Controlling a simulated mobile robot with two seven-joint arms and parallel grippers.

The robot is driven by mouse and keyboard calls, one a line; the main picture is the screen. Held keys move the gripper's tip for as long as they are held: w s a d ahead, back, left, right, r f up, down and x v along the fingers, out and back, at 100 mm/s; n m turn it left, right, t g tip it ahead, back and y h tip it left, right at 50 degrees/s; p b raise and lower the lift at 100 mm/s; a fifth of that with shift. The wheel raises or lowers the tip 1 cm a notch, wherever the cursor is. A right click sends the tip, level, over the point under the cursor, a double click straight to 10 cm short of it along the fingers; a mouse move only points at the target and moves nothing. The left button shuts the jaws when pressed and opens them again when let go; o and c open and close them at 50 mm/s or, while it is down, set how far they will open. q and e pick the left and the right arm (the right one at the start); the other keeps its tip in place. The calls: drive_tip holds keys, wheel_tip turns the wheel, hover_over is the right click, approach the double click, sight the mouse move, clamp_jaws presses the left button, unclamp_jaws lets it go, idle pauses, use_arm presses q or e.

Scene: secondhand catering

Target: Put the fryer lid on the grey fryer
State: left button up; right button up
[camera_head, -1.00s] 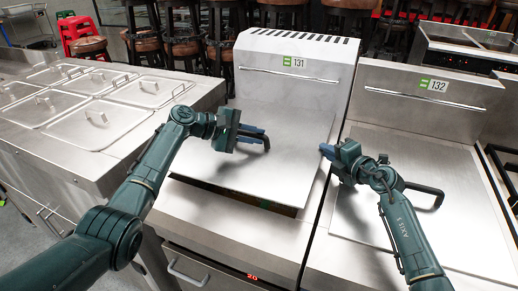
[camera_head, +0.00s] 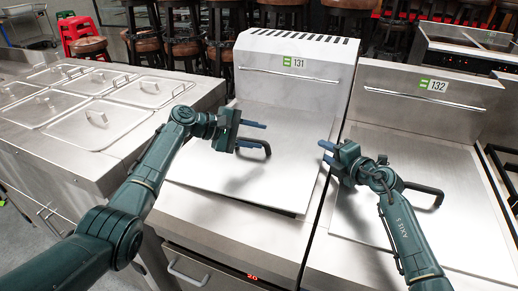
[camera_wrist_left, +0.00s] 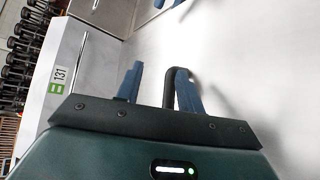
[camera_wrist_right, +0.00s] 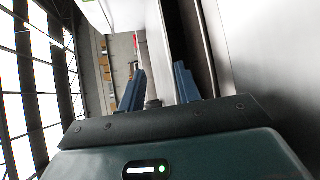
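The fryer lid (camera_head: 230,176) is a flat metal sheet lying over the top of the grey fryer (camera_head: 275,68) labelled 131. My left gripper (camera_head: 258,134) is open at that handle. In the left wrist view the handle (camera_wrist_left: 170,85) shows between the parted fingers (camera_wrist_left: 160,88), closer to the right one. My right gripper (camera_head: 326,152) is open at the lid's right edge. Its fingers (camera_wrist_right: 160,88) are apart in the right wrist view, with only a small dark piece visible between them.
A second fryer (camera_head: 420,108) labelled 132 stands to the right, its top covered, with a black handle (camera_head: 428,192) beside my right arm. A counter of lidded metal pans (camera_head: 105,122) is on the left. Stools (camera_head: 180,48) stand behind.

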use_arm(q)
drive_tip(key=o, duration=0.8)
drive_tip(key=shift+c, duration=0.2)
use_arm(e)
drive_tip(key=shift+r, duration=0.25)
use_arm(q)
drive_tip(key=v, duration=1.2)
use_arm(e)
drive_tip(key=o, duration=0.5)
drive_tip(key=shift+c, duration=0.2)
drive_tip(key=shift+d, duration=0.1)
